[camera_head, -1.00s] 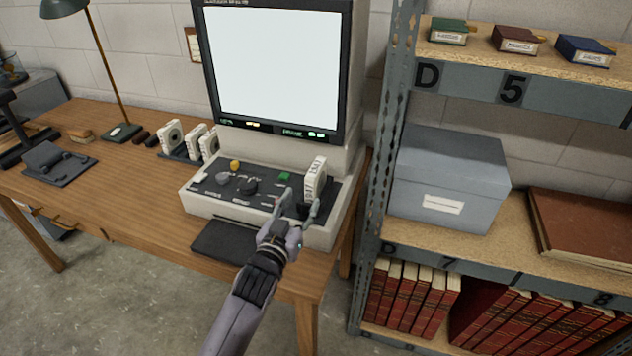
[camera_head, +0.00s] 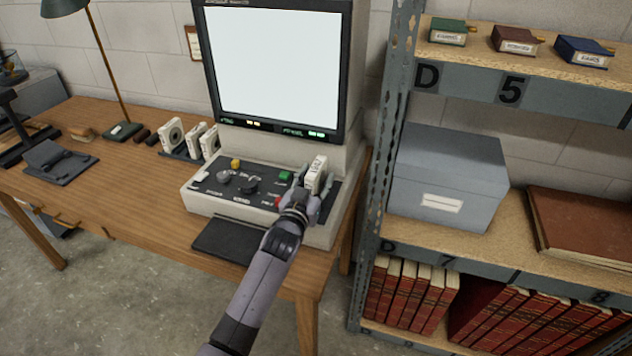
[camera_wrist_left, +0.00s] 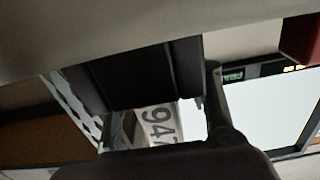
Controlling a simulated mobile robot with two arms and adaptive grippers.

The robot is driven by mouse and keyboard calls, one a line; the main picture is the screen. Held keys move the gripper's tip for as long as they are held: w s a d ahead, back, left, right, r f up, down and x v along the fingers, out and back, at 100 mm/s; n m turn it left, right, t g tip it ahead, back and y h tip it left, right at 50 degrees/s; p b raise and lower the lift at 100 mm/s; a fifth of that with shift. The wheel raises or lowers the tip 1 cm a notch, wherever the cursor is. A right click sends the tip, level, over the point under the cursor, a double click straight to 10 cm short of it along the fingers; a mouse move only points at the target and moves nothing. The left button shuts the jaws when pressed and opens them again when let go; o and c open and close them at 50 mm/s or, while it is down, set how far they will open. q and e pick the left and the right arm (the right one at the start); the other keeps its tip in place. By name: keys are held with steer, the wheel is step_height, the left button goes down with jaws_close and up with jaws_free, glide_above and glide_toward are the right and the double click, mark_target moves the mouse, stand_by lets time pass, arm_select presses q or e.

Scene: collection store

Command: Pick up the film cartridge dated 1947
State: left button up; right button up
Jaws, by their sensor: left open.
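A white film cartridge (camera_head: 320,166) stands upright on the right part of the reader's control panel (camera_head: 212,205). In the left wrist view its label (camera_wrist_left: 160,124) shows the digits "947"; any digit before them is hidden. My left gripper (camera_head: 317,181) is open at the cartridge, with a finger on either side of it. I cannot tell whether the fingers touch it. The gripper hides the cartridge's lower part. My right gripper is not in view.
More white cartridges (camera_head: 172,135) stand on a dark holder at the desk's back. The reader's lit screen (camera_head: 280,65) rises behind the panel. A metal shelf upright (camera_head: 385,150) stands close on the right, beside a grey box (camera_head: 450,170).

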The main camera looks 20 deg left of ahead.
arm_select(q)
steer(key=shift+c, duration=0.4)
jaws_close()
